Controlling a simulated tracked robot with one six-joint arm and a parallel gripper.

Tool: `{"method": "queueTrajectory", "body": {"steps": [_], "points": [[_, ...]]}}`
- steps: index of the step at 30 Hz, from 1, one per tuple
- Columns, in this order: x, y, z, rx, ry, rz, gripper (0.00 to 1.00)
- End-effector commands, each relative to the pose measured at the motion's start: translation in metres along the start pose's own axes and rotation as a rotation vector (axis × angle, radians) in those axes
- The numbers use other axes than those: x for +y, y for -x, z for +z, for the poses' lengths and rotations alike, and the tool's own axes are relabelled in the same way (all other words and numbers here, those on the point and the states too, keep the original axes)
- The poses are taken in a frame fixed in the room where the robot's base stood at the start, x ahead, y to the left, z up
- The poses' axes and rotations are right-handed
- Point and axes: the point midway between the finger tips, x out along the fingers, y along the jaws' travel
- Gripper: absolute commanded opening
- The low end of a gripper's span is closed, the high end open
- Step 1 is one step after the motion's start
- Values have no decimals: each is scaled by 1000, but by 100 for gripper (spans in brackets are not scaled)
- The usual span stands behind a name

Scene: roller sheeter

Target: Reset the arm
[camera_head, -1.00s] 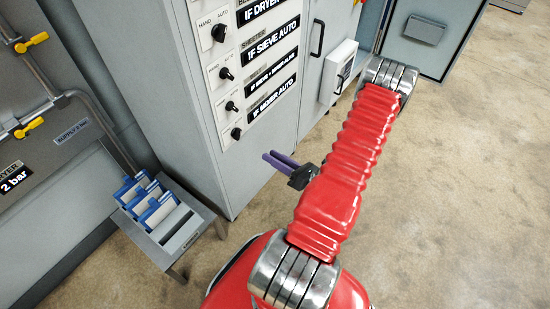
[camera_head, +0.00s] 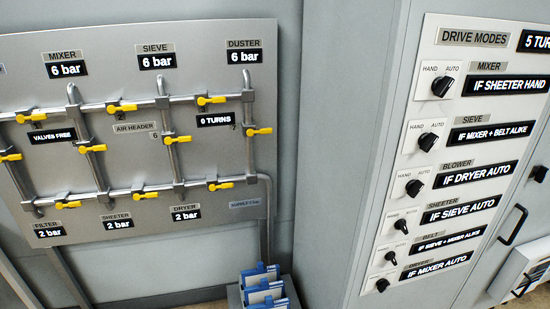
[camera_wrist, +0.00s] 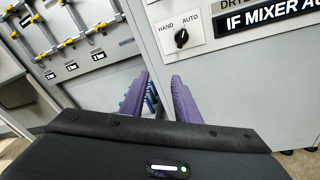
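My gripper (camera_wrist: 160,78) shows in the wrist view as two purple fingers. They stand apart with an empty gap between them, through which blue-edged things show far behind. The fingers point toward the grey cabinet with the drive mode switches. A black selector knob (camera_wrist: 181,38) marked HAND and AUTO is above and beyond the right finger, apart from it. My arm and gripper are out of the head view now.
The drive modes panel (camera_head: 440,130) has a column of black knobs on the cabinet. At left is a pipe board (camera_head: 130,65) with several yellow valve handles. A rack of blue-edged cards (camera_head: 262,288) stands low between them. A cabinet handle (camera_head: 513,225) juts out at right.

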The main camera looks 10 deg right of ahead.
Motion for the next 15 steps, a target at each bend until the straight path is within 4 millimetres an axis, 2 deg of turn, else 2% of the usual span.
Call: {"method": "queueTrajectory", "body": {"steps": [2,5,15], "points": [[16,1,-10,45,20,52,29],[34,4,-15,104,68,121,29],[99,9,-15,336,330,419,29]]}}
